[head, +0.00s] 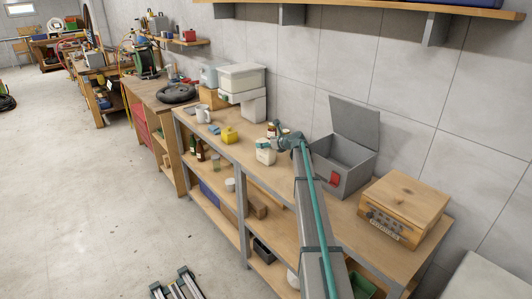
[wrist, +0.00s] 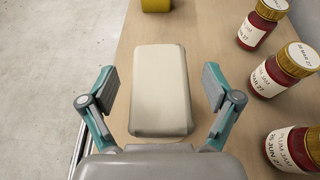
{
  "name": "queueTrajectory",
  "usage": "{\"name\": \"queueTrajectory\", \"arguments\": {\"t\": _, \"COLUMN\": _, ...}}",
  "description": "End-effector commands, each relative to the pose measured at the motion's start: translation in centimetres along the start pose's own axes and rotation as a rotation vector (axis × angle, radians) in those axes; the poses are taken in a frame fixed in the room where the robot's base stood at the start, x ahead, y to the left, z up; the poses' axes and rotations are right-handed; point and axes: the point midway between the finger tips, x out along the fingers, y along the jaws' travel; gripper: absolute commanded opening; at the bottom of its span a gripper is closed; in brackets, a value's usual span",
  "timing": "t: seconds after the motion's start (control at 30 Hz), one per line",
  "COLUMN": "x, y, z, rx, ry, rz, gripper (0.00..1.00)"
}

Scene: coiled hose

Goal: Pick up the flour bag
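The flour bag (wrist: 160,92) is a cream, rounded block seen from above in the middle of the wrist view. In the head view the pale bag (head: 265,156) stands on the workbench top, partly covered by my gripper. My gripper (wrist: 159,80) is open, with one teal and grey finger on each side of the bag. A gap shows between the bag and each finger in the wrist view. In the head view my gripper (head: 266,144) is at the bag's upper part. The exact height of the fingertips against the bag is hard to tell.
Several jam jars, one labelled plum jam (wrist: 284,72), stand close to the right of my right finger. A yellow object (head: 229,136) stands beyond the bag. An open grey metal box (head: 342,172) and a wooden box (head: 405,205) are further right. The bench edge is close on the left.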

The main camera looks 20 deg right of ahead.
Motion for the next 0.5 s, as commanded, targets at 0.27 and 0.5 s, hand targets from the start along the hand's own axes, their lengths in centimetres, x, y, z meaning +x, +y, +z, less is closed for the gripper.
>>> {"name": "queueTrajectory", "arguments": {"t": 0.27, "x": -0.03, "y": -0.01, "z": 0.01, "rx": 0.000, "ry": 0.000, "rz": 0.000, "gripper": 0.40}}
{"name": "queueTrajectory", "arguments": {"t": 0.5, "x": -0.04, "y": -0.01, "z": 0.02, "rx": 0.000, "ry": 0.000, "rz": 0.000, "gripper": 0.00}}
